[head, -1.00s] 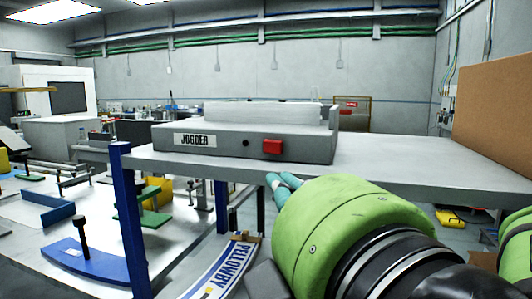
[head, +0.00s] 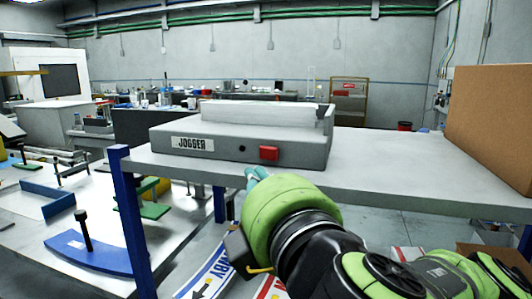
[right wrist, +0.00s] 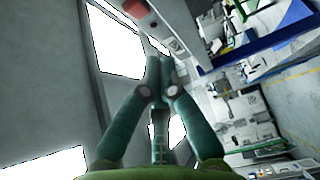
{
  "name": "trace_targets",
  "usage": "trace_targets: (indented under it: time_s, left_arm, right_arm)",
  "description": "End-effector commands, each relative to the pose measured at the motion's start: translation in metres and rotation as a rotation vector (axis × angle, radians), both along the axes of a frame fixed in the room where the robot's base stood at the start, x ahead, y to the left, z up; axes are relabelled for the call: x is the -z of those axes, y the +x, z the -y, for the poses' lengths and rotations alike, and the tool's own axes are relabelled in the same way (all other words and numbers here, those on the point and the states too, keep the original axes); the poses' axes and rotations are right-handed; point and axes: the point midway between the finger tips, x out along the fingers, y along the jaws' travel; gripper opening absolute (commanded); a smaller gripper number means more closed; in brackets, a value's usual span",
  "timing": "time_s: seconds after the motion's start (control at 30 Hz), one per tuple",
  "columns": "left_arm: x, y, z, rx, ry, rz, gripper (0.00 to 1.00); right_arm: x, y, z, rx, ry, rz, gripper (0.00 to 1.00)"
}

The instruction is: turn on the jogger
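The jogger (head: 236,150) is a grey machine on the grey table, with a white block on top and a "JOGGER" label on its front. A red button (head: 269,153) and a small dark knob (head: 242,148) are on its front face. My right gripper (head: 256,173) is just below and left of the red button, in front of the table edge, partly hidden by my green wrist. In the right wrist view its teal fingers (right wrist: 160,62) come together at the tips with nothing between them, and the red button (right wrist: 135,8) shows at the top, apart from them. My left gripper is out of view.
The grey table (head: 400,165) is clear right of the jogger, up to a brown board (head: 490,130). A blue post (head: 133,220) stands at its left end. A lower bench with blue and green parts is at left. Printed labels (head: 212,272) lie below.

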Motion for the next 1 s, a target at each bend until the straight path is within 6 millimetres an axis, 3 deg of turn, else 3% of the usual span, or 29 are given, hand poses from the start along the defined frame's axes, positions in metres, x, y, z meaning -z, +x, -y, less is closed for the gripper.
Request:
trace_targets:
  time_s: [0.1, 0.3, 0.8, 1.0]
  left_arm:
    - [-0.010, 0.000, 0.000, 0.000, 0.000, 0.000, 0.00]
    - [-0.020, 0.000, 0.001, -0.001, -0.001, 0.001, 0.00]
    - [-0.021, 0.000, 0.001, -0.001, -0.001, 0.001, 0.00]
    - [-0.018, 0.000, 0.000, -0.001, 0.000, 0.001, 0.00]
  right_arm:
    - [-0.002, 0.024, -0.006, 0.003, -0.002, -0.004, 0.00]
    - [-0.001, 0.047, 0.009, 0.002, -0.001, -0.002, 0.00]
    - [0.000, 0.055, 0.013, -0.002, 0.001, 0.000, 0.00]
    - [0.001, 0.062, 0.023, -0.002, 0.002, -0.002, 0.00]
